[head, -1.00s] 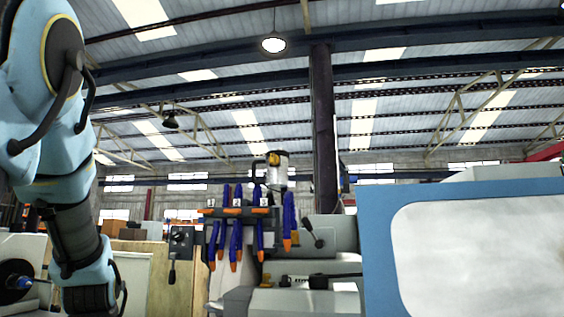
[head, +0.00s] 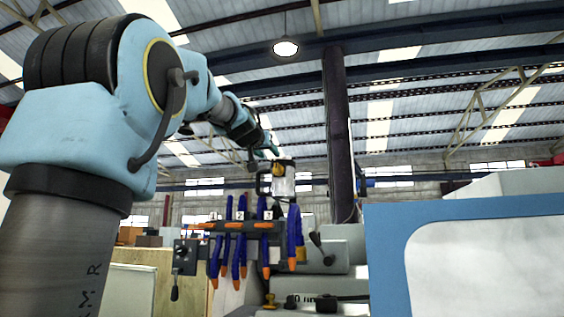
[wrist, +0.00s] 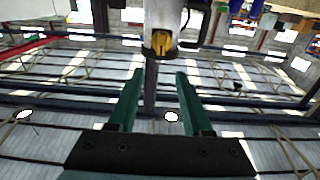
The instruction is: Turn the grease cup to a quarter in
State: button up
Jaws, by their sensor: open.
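My gripper (head: 270,146) is raised at the end of the outstretched arm in the head view, beside the top of a pale canister (head: 284,182) with a yellow part and a dark handle. In the wrist view my gripper (wrist: 159,74) has two green fingers apart with nothing between them. The canister (wrist: 163,15) and its yellow part (wrist: 161,41) show beyond the fingertips, apart from them. A small brass-coloured piece (head: 269,300) sits low on the machine. I cannot tell for sure which of these is the grease cup, nor how far it is turned.
A rack (head: 240,227) of blue tools with orange tips hangs below the canister. A blue-framed panel (head: 385,250) fills the right side. A grey switch box with a lever (head: 184,256) is left of the rack. A dark column (head: 339,130) rises behind.

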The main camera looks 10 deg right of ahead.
aim_at(277, 169)
jog(key=p+x, duration=0.4)
jog(key=x, duration=0.5)
jog(key=shift+w, duration=0.25)
jog(key=shift+d, duration=0.1)
jog(key=shift+f, duration=0.15)
grip_shut()
